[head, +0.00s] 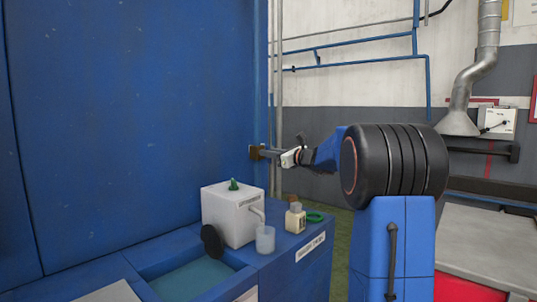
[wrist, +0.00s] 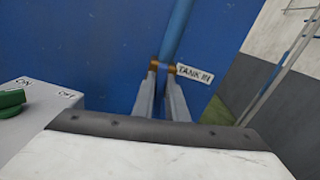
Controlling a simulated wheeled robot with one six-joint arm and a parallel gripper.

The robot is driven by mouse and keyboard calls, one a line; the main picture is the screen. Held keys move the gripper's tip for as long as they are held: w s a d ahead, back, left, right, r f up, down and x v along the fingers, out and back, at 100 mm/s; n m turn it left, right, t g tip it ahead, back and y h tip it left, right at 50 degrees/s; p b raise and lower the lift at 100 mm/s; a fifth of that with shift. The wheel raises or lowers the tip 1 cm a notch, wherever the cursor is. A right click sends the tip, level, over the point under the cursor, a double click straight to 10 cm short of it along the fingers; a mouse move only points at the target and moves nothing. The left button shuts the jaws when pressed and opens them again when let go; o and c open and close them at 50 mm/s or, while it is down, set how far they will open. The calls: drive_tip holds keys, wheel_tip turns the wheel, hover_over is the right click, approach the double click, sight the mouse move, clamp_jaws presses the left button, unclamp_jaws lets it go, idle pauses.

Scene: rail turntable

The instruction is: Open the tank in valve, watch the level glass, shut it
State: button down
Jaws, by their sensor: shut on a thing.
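My gripper (wrist: 162,67) reaches the blue wall beside the TANK IN label (wrist: 195,74). Its two fingers with brown tips are close together at the lower end of a blue pipe (wrist: 179,30). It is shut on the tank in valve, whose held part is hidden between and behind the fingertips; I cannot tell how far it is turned. In the head view my gripper (head: 257,152) is at the right edge of the large blue panel, above the bench. I cannot make out a level glass in either view.
A white box (head: 226,216) with a green knob (head: 233,184) stands on the blue bench, left of my gripper. A clear cup (head: 265,239), a small bottle (head: 295,217) and a green ring (head: 315,217) are beside it. A basin (head: 192,280) is in front.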

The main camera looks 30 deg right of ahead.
drive_tip(key=shift+a+n, duration=0.1)
drive_tip(key=shift+n, duration=1.5)
drive_tip(key=c, duration=1.8)
unclamp_jaws()
drive_tip(key=shift+s, duration=0.15)
drive_tip(key=v, duration=1.7)
